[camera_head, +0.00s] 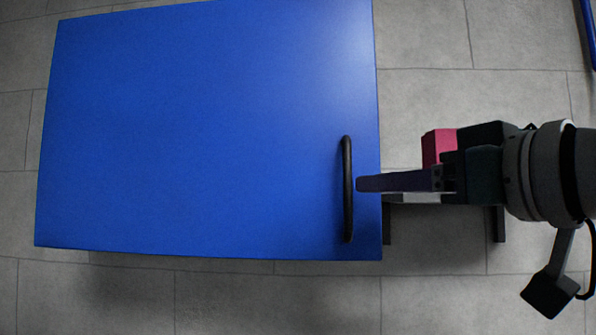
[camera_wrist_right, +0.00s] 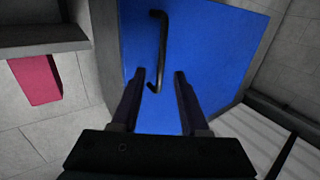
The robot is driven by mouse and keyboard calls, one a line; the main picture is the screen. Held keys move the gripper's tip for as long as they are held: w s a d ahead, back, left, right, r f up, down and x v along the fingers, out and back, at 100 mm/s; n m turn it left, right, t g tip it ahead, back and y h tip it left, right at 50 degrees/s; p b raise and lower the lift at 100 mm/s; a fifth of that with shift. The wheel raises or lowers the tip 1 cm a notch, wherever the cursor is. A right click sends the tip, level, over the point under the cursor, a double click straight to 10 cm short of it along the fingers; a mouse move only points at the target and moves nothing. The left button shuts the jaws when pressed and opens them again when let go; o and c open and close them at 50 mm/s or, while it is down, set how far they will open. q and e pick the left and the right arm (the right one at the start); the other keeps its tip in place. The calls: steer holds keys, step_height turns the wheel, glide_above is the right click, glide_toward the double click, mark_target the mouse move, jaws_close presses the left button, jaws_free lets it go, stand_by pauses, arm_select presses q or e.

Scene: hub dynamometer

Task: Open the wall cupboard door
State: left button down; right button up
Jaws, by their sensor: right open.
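The wall cupboard's blue door (camera_head: 200,130) fills the left and middle of the head view, with no visible gap at its edges. A black bar handle (camera_head: 347,190) stands upright near its right edge. In the right wrist view, the open right gripper (camera_wrist_right: 159,75) points at the blue door (camera_wrist_right: 205,60). The lower end of the handle (camera_wrist_right: 162,45) appears between the two fingers there; contact cannot be told. My left gripper is not in view.
A grey tiled wall (camera_head: 440,290) surrounds the cupboard. A red block (camera_head: 436,145) shows behind my right gripper, and in the wrist view it (camera_wrist_right: 36,80) is beside a grey ledge (camera_wrist_right: 40,38). A dark bracket (camera_head: 388,225) sits right of the door. A blue bar (camera_head: 588,32) is at top right.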

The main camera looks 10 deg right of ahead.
mark_target(351, 187)
steer(key=p+x, duration=0.2)
steer(key=x, duration=0.2)
steer(key=shift+w+a+r, duration=0.1)
steer(key=shift+w+r, duration=0.05)
steer(key=shift+r, duration=0.05)
steer(key=shift+w+a+f+p, duration=0.1)
steer(key=shift+w+a+p, duration=0.05)
steer(key=shift+w+p, duration=0.15)
steer(key=shift+w+a+f+p, duration=0.1)
steer(key=shift+w+a+p, duration=0.05)
steer(key=shift+w, duration=0.3)
jaws_close()
stand_by(0.7)
